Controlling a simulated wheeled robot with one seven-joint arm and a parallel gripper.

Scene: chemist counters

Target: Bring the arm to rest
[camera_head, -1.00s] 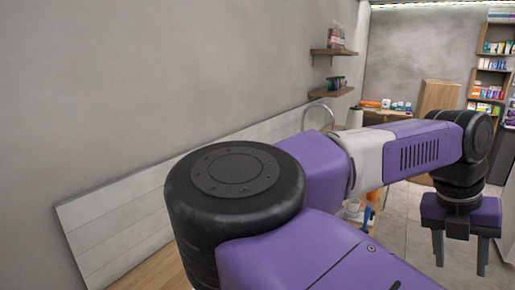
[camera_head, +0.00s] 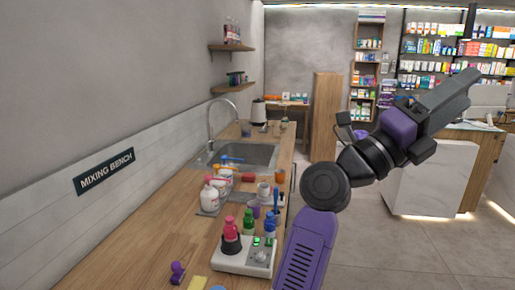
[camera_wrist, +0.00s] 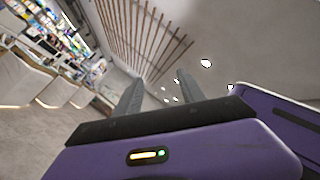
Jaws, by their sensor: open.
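My arm is raised at the right of the head view, with a purple lower link and black joints. My gripper (camera_head: 462,92) points up and to the right, clear of the counter. The wrist view shows its two grey fingers (camera_wrist: 157,92) spread apart with nothing between them. Beyond the fingers are the ceiling, a slatted wooden panel (camera_wrist: 140,35) and small lamps. The gripper touches nothing that I can see.
The wooden mixing bench (camera_head: 130,252) runs along the left wall, with a sink (camera_head: 245,155), bottles and a white device (camera_head: 245,256). A white counter (camera_head: 430,183) stands at the right, behind my arm. Open floor (camera_head: 400,255) lies between them.

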